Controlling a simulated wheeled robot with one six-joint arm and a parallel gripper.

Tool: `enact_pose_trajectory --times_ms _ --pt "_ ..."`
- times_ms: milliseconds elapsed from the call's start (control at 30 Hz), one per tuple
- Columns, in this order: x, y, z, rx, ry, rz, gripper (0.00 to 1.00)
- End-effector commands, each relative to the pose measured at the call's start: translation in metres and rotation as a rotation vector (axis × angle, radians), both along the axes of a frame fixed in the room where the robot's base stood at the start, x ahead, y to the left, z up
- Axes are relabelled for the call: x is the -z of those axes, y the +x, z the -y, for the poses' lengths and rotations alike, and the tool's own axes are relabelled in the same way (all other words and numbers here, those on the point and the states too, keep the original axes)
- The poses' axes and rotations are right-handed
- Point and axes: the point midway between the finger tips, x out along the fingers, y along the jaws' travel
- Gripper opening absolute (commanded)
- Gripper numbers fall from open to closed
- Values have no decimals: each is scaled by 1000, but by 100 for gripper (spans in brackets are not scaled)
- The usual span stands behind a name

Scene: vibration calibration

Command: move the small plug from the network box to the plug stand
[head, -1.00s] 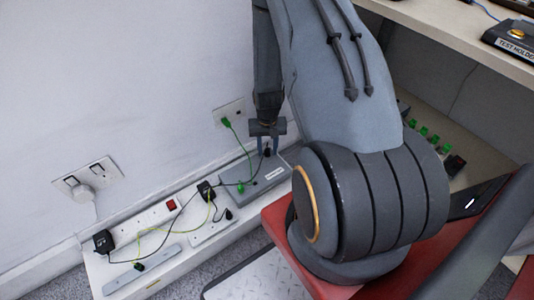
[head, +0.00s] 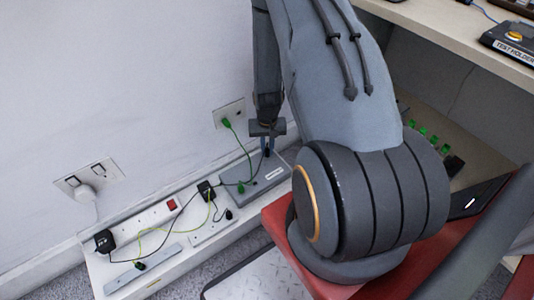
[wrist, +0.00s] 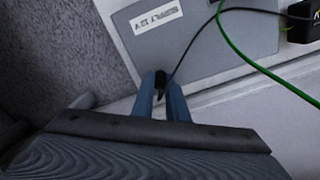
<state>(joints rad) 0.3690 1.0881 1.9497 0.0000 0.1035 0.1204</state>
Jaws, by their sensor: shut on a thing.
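My gripper (head: 267,145) points down over the right end of a grey box (head: 260,182) on the white ledge, likely the network box. In the wrist view my gripper (wrist: 161,92) is shut on a small black plug (wrist: 160,78) with a thin black cable. The plug is at the grey box (wrist: 215,48), whose upside-down label seems to read "SUPPLY 12 V". I cannot tell whether the plug touches the box. I cannot clearly pick out the plug stand.
A green plug (head: 240,187) and cable run from the box to a wall socket (head: 229,114). A power strip (head: 150,217) with black adapters and loose cables lies to the left. Several green pieces (head: 424,131) stand right of my arm, beneath a shelf.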

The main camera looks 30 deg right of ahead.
Motion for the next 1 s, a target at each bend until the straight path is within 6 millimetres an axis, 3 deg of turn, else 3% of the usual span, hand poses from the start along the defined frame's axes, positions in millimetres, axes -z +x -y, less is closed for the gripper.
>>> enact_pose_trajectory --times_ms 1000 --pt "-9 -1 0 0 0 -1 0"
